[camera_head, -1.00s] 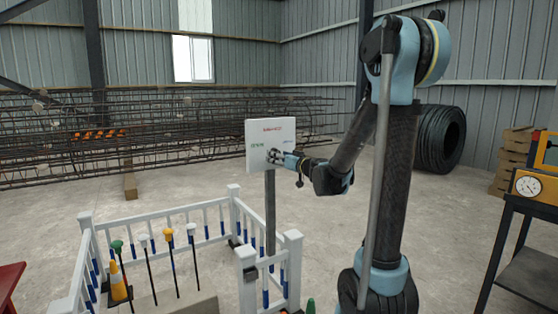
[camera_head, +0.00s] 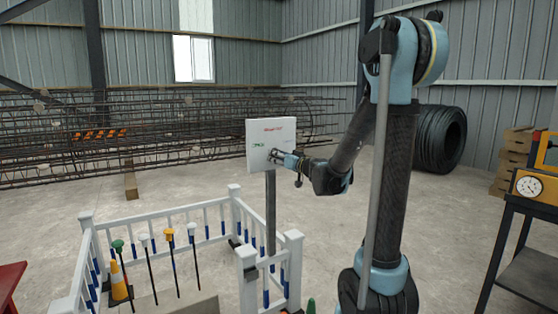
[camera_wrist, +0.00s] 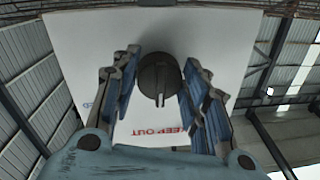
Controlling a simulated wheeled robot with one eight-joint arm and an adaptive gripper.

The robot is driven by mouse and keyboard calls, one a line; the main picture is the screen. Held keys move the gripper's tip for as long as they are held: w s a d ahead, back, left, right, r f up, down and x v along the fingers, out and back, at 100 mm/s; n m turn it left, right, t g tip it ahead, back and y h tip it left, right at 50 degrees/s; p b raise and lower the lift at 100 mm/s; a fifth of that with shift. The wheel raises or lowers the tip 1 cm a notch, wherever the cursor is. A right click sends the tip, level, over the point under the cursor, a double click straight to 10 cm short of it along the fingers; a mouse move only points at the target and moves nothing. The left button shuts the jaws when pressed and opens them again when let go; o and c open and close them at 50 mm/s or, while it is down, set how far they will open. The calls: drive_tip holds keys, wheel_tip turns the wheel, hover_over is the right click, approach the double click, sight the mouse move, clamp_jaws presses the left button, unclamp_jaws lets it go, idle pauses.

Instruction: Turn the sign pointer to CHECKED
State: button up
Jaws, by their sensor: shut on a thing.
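The white sign board (camera_head: 260,133) stands on a grey post (camera_head: 270,215) behind the white fence. It has red lettering at the top, green at left and faint blue at right. In the wrist view the board (camera_wrist: 215,45) appears upside down, with red "KEEP OUT" lettering (camera_wrist: 165,133) below the knob. The round dark pointer knob (camera_wrist: 159,76) is at the board's middle. A pale mark on its rim points down in that view, toward the red lettering. My gripper (camera_wrist: 159,70) is shut on the knob, one finger on each side.
A white fence (camera_head: 190,221) encloses several capped rods and an orange cone (camera_head: 118,281) at lower left. A dark cart (camera_head: 527,225) with a yellow gauge box stands at right. The rebar cage (camera_head: 60,140) lies behind.

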drive_tip(key=m+t, duration=0.1)
drive_tip(key=m, duration=1.1)
drive_tip(key=shift+s, duration=0.1)
idle(0.4)
drive_tip(key=o, duration=1.1)
drive_tip(key=shift+c, duration=0.2)
drive_tip(key=v, duration=1.1)
drive_tip(key=shift+s+d, duration=0.3)
drive_tip(key=shift+f, duration=0.1)
